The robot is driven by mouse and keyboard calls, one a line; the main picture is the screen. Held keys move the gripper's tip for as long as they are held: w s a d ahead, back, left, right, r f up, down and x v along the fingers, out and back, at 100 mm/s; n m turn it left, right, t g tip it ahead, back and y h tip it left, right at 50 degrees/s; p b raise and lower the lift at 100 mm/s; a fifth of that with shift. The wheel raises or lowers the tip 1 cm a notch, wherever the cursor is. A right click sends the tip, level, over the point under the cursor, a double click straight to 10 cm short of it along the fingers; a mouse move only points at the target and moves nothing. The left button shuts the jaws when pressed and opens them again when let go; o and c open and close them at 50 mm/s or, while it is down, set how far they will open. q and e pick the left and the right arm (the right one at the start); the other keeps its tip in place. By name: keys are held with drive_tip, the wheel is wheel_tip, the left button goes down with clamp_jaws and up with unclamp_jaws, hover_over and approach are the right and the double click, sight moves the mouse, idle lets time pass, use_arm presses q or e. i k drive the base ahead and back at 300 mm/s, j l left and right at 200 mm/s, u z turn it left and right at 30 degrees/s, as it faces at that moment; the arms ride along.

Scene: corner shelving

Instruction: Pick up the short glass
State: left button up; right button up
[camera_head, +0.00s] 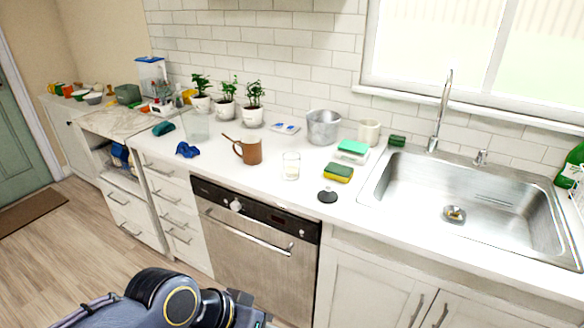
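The short glass (291,167) is a small clear tumbler standing upright on the white counter, near its front edge above the dishwasher. It is to the right of a brown mug (249,151) and left of the sponges. My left arm comes in at the bottom, in front of the dishwasher and well below the counter top. Its fingers cannot be made out. My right gripper is not in view. Nothing touches the glass.
A yellow-green sponge (338,173) and a dark round stopper (327,195) lie right of the glass, before the sink (470,210). A metal pot (323,127) stands behind. A blue cloth (187,150) lies left. The counter (265,186) just before the glass is clear.

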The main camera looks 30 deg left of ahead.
sight(291, 159)
drive_tip(key=i+u, duration=0.35)
drive_tip(key=i+l+u, duration=0.1)
drive_tip(key=i+u, duration=0.3)
drive_tip(key=i+l+u, duration=0.35)
drive_tip(key=i, duration=0.2)
drive_tip(key=j, duration=0.1)
